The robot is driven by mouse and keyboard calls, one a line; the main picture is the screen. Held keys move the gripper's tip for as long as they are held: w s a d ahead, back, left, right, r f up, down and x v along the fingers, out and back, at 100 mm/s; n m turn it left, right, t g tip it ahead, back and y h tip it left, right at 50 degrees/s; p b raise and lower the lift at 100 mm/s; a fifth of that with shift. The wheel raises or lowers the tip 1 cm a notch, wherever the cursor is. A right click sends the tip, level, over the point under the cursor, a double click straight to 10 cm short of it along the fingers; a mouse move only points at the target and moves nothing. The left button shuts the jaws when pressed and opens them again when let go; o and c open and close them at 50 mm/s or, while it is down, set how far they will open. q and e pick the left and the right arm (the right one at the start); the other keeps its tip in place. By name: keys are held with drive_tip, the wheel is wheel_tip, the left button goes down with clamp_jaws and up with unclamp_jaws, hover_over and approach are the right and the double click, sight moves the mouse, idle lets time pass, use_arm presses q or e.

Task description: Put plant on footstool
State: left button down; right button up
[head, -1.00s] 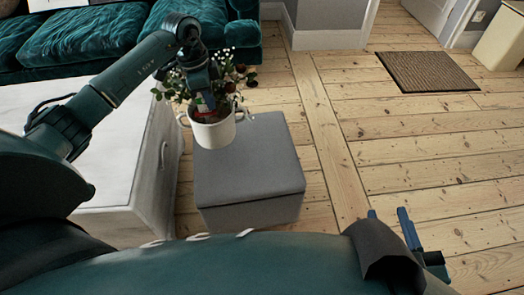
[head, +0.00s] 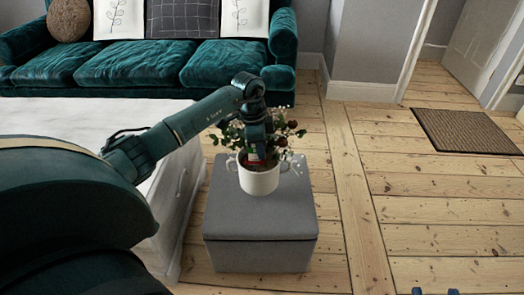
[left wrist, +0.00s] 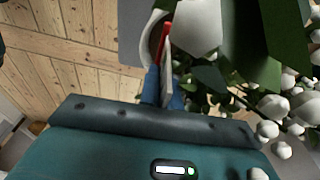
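The plant (head: 284,134) has green leaves, red blooms and small white flowers, in a white pot (head: 260,181) with two side handles. In the head view the pot is upright over the back half of the grey footstool (head: 262,222). I cannot tell whether its base touches the top. My left gripper (head: 257,157) reaches down at the pot's rim among the leaves. In the left wrist view its blue fingers (left wrist: 163,90) close on the rim of the pot (left wrist: 152,38), and leaves hide part of this. My right gripper (head: 435,292) shows only two separated blue fingertips at the bottom edge.
A white cabinet (head: 172,205) stands close left of the footstool. A teal sofa (head: 150,67) is at the back. A brown doormat (head: 468,131) lies at the right. The floorboards right of the footstool are clear.

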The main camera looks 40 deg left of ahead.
use_arm(q)
drive_tip(key=shift+w+f, duration=0.15)
drive_tip(key=shift+f, duration=0.15)
wheel_tip(320, 180, down, 5)
drive_tip(key=shift+r+b, duration=0.1)
drive_tip(key=shift+b, duration=0.9)
drive_tip(key=shift+r, duration=0.1)
use_arm(e)
drive_tip(key=shift+w+a+r, duration=0.1)
drive_tip(key=shift+a, duration=0.1)
use_arm(q)
drive_tip(key=c, duration=2.1)
unclamp_jaws()
drive_tip(key=shift+f, duration=0.4)
drive_tip(key=o, duration=0.5)
drive_tip(key=shift+r, duration=0.1)
